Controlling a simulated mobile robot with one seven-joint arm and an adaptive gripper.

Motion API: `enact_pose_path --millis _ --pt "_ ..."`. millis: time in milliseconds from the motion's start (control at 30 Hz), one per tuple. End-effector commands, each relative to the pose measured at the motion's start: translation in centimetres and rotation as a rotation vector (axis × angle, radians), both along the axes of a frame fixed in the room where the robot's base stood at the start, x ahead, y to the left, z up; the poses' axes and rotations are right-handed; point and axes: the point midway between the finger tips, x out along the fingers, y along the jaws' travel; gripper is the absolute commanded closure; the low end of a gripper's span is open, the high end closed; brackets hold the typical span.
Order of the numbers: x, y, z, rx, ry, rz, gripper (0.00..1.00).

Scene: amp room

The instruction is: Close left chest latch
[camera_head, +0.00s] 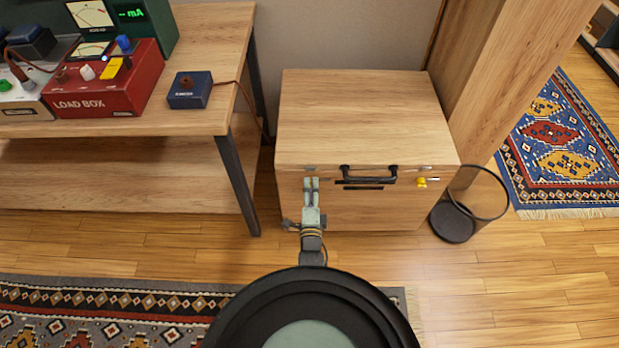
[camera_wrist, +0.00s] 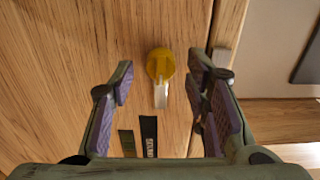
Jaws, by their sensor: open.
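The wooden chest (camera_head: 365,110) stands against the wall with its lid down and a black handle (camera_head: 368,172) on its front. The left latch shows in the wrist view as a round yellow knob (camera_wrist: 160,63) with a pale metal tab (camera_wrist: 160,95); in the head view my gripper covers its yellow part. The right latch (camera_head: 421,182) is yellow, right of the handle. My gripper (camera_head: 311,185) is at the chest's left front. In the wrist view my gripper (camera_wrist: 165,88) is open and empty, its fingers either side of the latch; contact cannot be told.
A workbench (camera_head: 190,125) with a red load box (camera_head: 105,95) and a small blue box (camera_head: 190,90) stands left of the chest. A mesh bin (camera_head: 470,205) stands close at its right. The wooden floor in front is clear, with a patterned rug (camera_head: 110,315) at lower left.

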Motion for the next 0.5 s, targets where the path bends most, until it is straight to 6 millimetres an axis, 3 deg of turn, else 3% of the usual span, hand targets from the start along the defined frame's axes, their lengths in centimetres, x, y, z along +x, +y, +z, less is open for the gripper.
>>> enact_pose_path --millis 433,500 --pt "-0.15 -0.1 -0.02 0.001 0.0 0.0 0.57" --pt "-0.14 -0.1 -0.02 0.001 0.0 0.0 0.61"
